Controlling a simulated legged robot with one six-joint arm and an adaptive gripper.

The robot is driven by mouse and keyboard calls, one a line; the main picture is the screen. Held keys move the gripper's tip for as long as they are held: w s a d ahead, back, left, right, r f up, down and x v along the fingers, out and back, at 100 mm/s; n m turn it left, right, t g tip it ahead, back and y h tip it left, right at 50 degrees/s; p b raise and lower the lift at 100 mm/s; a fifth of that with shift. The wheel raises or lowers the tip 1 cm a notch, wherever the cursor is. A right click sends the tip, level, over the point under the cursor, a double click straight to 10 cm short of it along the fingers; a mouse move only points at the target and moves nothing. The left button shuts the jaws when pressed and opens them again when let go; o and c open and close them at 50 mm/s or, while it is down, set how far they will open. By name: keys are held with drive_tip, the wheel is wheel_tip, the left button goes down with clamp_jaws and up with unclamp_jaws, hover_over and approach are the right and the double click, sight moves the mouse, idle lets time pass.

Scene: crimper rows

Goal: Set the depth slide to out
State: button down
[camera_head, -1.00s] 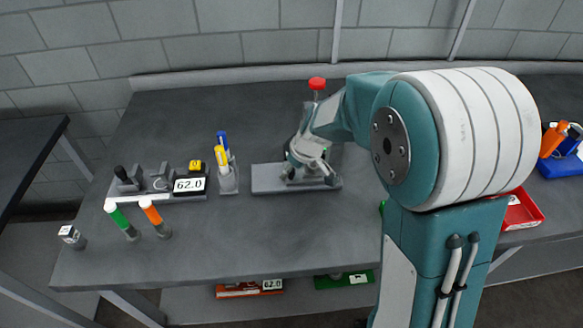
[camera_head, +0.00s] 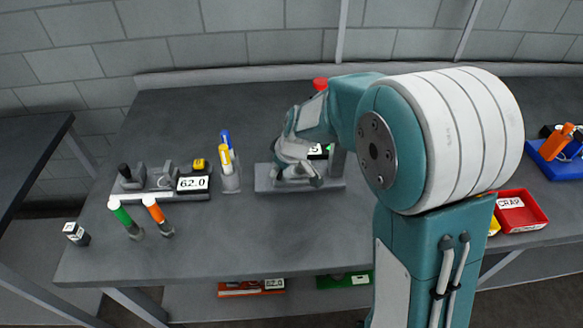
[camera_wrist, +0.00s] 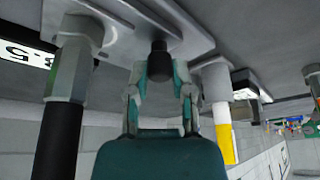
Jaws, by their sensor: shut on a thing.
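In the wrist view, a short black knob (camera_wrist: 159,62) sits between the fingertips of my gripper (camera_wrist: 160,88), which is closed on it. It may be the depth slide's knob; its track is hidden. The knob sits at the grey base plate (camera_wrist: 125,38). In the head view, my gripper (camera_head: 296,174) is low over the press's grey base (camera_head: 335,184), near its left part. A red knob (camera_head: 320,84) tops the press, partly behind my arm. A white display (camera_head: 316,151) shows partly beside my wrist; in the wrist view it (camera_wrist: 25,52) reads ".5", upside down.
A cup (camera_head: 231,182) with blue and yellow pens stands just left of the base. A gauge reading 62.0 (camera_head: 193,184), green (camera_head: 124,217) and orange (camera_head: 156,213) handled tools and a small cube (camera_head: 74,232) lie further left. A red SCRAP tray (camera_head: 520,211) is at right.

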drive_tip(key=a, duration=0.4)
drive_tip(key=shift+a, duration=0.4)
drive_tip(key=shift+d, duration=0.1)
drive_tip(key=shift+c, duration=2.4)
unclamp_jaws()
drive_tip(key=shift+a, duration=0.3)
